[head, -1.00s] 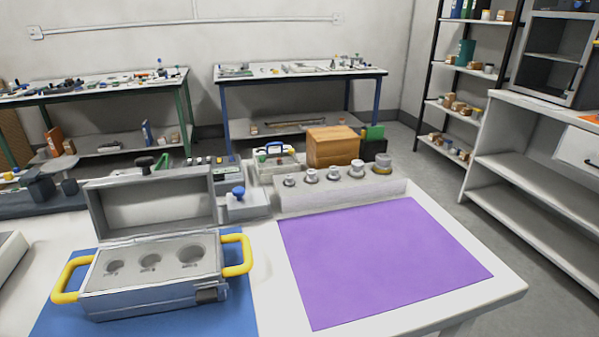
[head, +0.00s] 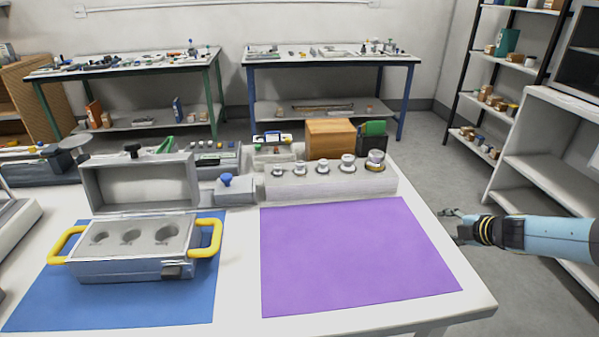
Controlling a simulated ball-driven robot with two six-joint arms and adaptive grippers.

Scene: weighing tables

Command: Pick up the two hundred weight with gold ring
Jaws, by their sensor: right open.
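Several silver knobbed weights stand in a row on a pale rack (head: 330,187) at the back of the white table. The rightmost weight (head: 375,160) is the largest and shows a gold-toned band. To its left are another large weight (head: 348,163) and smaller ones. Any numbers on them are too small to read. My right gripper (head: 449,226) is open and empty, off the table's right edge, to the right of and nearer than the rack. My left gripper is not in view.
A purple mat (head: 355,255) lies bare in front of the rack. An open grey case (head: 135,262) with round holes and yellow handles sits on a blue mat (head: 110,310) at left. A wooden box (head: 330,138) stands behind the rack. A shelf unit (head: 550,150) stands at right.

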